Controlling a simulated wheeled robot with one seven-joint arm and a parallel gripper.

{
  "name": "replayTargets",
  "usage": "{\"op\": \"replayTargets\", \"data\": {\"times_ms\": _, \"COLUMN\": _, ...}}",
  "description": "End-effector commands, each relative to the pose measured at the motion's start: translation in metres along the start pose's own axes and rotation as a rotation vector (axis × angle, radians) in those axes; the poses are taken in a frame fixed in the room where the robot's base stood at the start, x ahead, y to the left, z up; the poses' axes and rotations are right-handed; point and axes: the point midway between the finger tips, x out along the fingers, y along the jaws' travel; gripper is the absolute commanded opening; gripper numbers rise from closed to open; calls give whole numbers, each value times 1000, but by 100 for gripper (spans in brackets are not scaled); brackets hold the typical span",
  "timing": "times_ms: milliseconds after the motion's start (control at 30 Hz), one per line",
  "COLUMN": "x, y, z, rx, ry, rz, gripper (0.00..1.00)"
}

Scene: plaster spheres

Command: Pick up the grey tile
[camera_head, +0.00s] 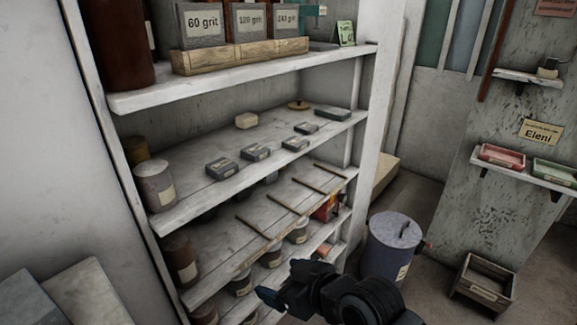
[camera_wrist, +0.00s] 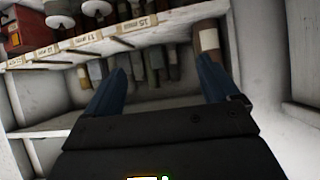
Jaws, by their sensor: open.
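Several small dark grey labelled blocks lie on the middle shelf (camera_head: 188,183) in the head view, among them a front left one (camera_head: 222,168), a second (camera_head: 256,152) and a third (camera_head: 295,144). A flat grey-green piece (camera_head: 332,114) lies at that shelf's back right. I cannot tell which of these is the grey tile. My gripper (camera_head: 268,296) is low in front of the shelves, below and apart from these pieces. In the wrist view my gripper (camera_wrist: 162,80) is open with its two blue fingers apart, and nothing is seen held between them.
Grit boxes in a wooden tray (camera_head: 250,55) stand above. A lidded bin (camera_head: 393,245) stands right of the shelves. The wrist view shows bottles (camera_wrist: 155,62) under a labelled shelf edge (camera_wrist: 97,43).

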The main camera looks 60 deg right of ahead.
Motion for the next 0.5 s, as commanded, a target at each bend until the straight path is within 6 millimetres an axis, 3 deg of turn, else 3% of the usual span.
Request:
{"op": "replayTargets", "data": {"times_ms": 33, "x": 12, "y": 13, "z": -17, "rx": 11, "ry": -3, "rz": 11, "gripper": 88}}
{"op": "replayTargets", "data": {"times_ms": 200, "x": 39, "y": 55, "z": -60, "rx": 27, "ry": -55, "rz": 16, "gripper": 88}}
{"op": "replayTargets", "data": {"times_ms": 333, "x": 49, "y": 91, "z": -98, "rx": 31, "ry": -89, "rz": 11, "gripper": 88}}
{"op": "replayTargets", "data": {"times_ms": 500, "x": 45, "y": 143, "z": -150, "rx": 20, "ry": -131, "rz": -4, "gripper": 88}}
